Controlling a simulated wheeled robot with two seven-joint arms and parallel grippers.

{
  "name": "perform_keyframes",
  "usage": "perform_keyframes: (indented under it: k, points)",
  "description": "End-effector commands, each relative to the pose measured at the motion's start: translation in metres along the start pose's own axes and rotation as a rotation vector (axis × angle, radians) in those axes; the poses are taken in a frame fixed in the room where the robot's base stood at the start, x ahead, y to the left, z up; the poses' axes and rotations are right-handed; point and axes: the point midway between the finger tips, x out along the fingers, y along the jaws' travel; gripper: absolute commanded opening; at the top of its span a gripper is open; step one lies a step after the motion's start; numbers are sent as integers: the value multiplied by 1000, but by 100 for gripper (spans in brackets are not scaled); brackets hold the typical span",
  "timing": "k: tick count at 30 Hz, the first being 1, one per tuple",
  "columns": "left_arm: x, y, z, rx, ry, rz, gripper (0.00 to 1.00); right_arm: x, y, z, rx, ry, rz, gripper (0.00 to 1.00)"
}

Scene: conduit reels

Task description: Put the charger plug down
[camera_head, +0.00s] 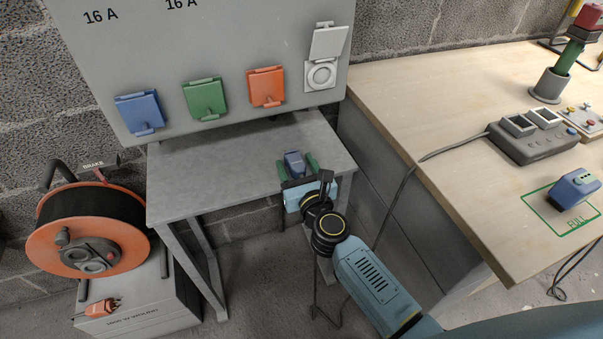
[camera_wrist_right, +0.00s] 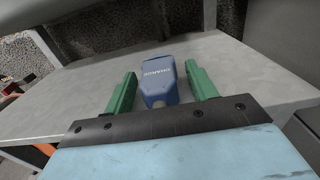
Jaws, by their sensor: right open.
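The blue charger plug (camera_head: 294,163) rests on the grey metal side table (camera_head: 215,170), near its right end. In the right wrist view the plug (camera_wrist_right: 158,80) shows lettering on top and points away from me. My right gripper (camera_head: 297,167) is open, with one green finger on each side of the plug. In the right wrist view a gap shows between the plug and each finger of the gripper (camera_wrist_right: 159,75). The plug's rear end is partly hidden by the gripper body. My left gripper is not in view.
A grey socket panel (camera_head: 220,60) with several coloured covers hangs above the table. An orange cable reel (camera_head: 90,230) stands at left. The wooden bench (camera_head: 440,110) at right holds a charger (camera_head: 535,140) and a blue battery (camera_head: 573,190). A dark cable (camera_head: 405,185) hangs off the bench.

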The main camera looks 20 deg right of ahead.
Motion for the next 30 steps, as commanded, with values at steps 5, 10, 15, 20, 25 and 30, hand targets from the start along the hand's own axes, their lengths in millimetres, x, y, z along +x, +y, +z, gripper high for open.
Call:
perform_keyframes:
  k: [5,10,15,20,25,30]
  points:
    - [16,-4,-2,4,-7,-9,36,0,0,8,-1,-1,1,57]
    - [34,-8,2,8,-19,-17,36,-21,0,10,1,4,1,57]
    - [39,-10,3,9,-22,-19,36,-58,0,10,1,3,0,57]
    - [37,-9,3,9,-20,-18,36,-90,0,10,0,2,0,57]
    - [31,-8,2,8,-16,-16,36,-111,0,10,0,1,0,57]
    - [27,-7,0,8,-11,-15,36,-120,0,11,0,0,0,57]
